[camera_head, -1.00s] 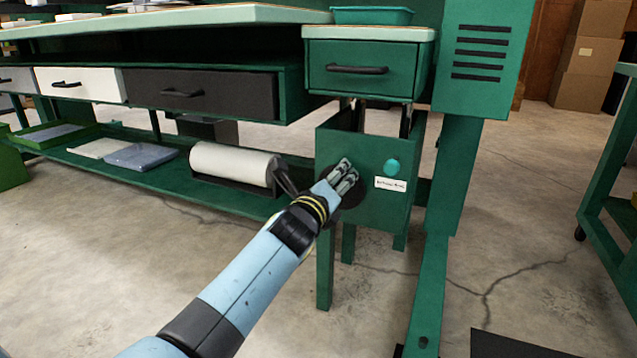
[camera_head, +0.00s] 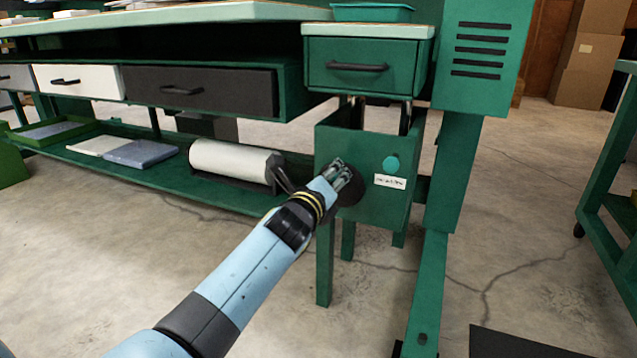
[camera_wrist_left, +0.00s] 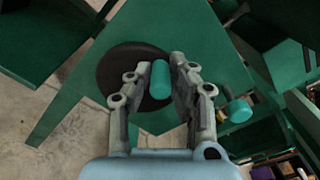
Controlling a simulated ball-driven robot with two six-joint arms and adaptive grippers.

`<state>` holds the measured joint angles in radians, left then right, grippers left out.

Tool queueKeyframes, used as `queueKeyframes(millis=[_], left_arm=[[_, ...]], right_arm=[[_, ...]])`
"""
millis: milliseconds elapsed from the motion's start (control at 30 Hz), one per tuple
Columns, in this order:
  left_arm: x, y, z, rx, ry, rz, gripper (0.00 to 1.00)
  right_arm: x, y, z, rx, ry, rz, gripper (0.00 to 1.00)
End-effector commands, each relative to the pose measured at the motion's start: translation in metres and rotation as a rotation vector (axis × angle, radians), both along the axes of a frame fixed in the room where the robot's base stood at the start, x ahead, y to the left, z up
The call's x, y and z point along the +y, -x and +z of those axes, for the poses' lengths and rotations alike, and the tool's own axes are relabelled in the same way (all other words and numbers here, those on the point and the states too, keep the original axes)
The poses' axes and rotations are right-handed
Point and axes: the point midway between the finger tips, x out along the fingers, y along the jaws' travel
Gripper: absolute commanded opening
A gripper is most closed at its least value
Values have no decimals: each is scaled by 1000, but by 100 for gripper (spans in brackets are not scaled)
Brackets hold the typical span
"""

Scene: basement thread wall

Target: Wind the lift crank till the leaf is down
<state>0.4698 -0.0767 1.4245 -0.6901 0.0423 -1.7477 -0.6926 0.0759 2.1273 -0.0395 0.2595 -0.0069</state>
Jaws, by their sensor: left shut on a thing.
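The green crank box (camera_head: 340,225) hangs under the leaf (camera_head: 368,31), a pale-topped slab over a green drawer at the right end of the bench. The crank's dark disc (camera_head: 352,190) sits on the box front, partly hidden by my left gripper (camera_head: 339,174). In the left wrist view the disc (camera_wrist_left: 117,72) lies behind my left gripper (camera_wrist_left: 166,84), which is shut on the teal crank knob (camera_wrist_left: 160,80). My right gripper is out of view.
A second teal knob (camera_head: 391,164) and a white label (camera_head: 390,181) are on the box front, right of the crank. A white roll (camera_head: 232,160) lies on the low shelf. A green post (camera_head: 450,190) stands close right. Open concrete floor (camera_head: 515,230) lies beyond it.

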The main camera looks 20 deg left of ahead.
Motion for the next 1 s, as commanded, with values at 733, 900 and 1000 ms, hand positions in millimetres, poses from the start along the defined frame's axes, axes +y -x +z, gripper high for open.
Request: queueKeyframes(millis=[733, 900, 1000], left_arm=[[35, -1, -26, 6, -2, 2, 0], [34, 0, -30, 7, -1, 1, 0], [34, 1, -42, 10, 0, 1, 0]], right_arm=[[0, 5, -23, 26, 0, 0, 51], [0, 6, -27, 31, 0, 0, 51], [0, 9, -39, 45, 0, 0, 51]])
